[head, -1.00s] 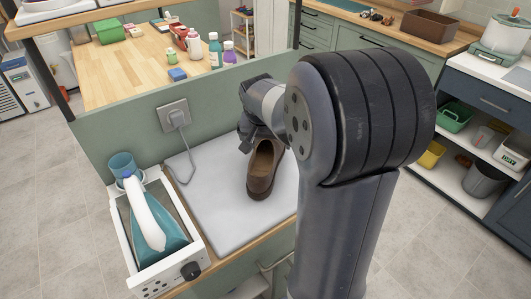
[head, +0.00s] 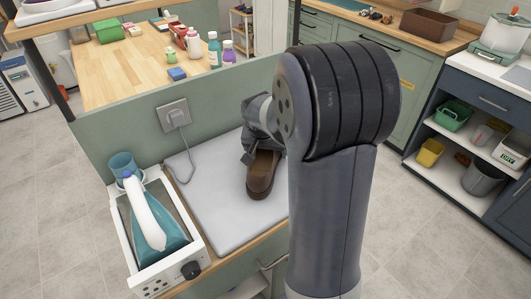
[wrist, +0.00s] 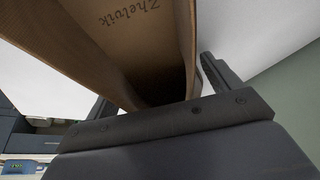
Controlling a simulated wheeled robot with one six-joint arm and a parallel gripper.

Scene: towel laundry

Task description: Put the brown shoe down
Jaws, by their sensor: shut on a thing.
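The brown shoe (head: 262,178) is at the white board (head: 212,217) on the counter, toe toward the front edge. My gripper (head: 252,152) is at its heel end, shut on the shoe and covering much of its opening. In the wrist view the shoe (wrist: 135,40) fills the space between the two dark fingers of my gripper (wrist: 160,88), with lettering on its tan insole. Whether the sole touches the board cannot be told.
A white caddy (head: 122,232) with a teal and white iron (head: 153,228) stands left of the board. A wall socket (head: 173,115) with a plugged cord is behind it. The board's front left area is bare. A green panel (head: 115,135) rises behind.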

